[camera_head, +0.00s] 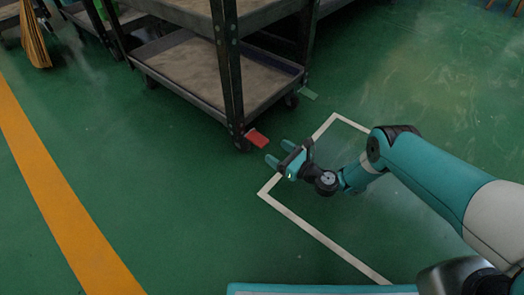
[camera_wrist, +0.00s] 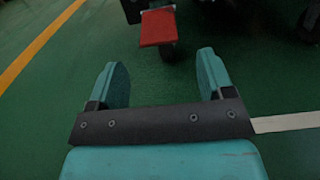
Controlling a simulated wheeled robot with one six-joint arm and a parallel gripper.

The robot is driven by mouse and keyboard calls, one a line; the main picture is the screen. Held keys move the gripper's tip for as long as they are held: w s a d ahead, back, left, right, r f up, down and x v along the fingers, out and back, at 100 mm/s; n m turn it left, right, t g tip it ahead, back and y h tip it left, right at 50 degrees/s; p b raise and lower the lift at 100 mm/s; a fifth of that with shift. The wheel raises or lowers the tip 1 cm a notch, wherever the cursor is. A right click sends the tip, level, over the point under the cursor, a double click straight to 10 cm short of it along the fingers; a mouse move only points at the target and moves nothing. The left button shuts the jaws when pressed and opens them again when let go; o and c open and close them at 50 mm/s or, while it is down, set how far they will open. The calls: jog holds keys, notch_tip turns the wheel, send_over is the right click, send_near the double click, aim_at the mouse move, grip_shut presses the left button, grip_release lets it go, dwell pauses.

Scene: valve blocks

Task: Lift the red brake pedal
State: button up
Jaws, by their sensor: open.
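The red brake pedal (camera_head: 257,139) sticks out from the caster at the near corner of the grey cart. In the wrist view the flat red pedal (camera_wrist: 158,28) shows at the top centre, ahead of my fingertips and between their lines. My gripper (camera_head: 279,153) is open and empty, low over the floor, just right of and nearer than the pedal. In the wrist view both teal fingers of my gripper (camera_wrist: 161,66) are apart, with only green floor between them. The fingers do not touch the pedal.
The cart's lower shelf (camera_head: 190,70) and its dark corner post (camera_head: 229,75) stand just behind the pedal. White floor lines (camera_head: 315,232) and a yellow stripe (camera_head: 60,195) mark the floor.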

aim_at(262, 141)
jog(key=b+x, duration=0.5)
jog(key=x, duration=0.1)
jog(key=shift+w+a+f, duration=0.1)
jog(key=shift+a, duration=0.2)
jog(key=shift+w+a, duration=0.2)
jog(key=shift+w, duration=0.05)
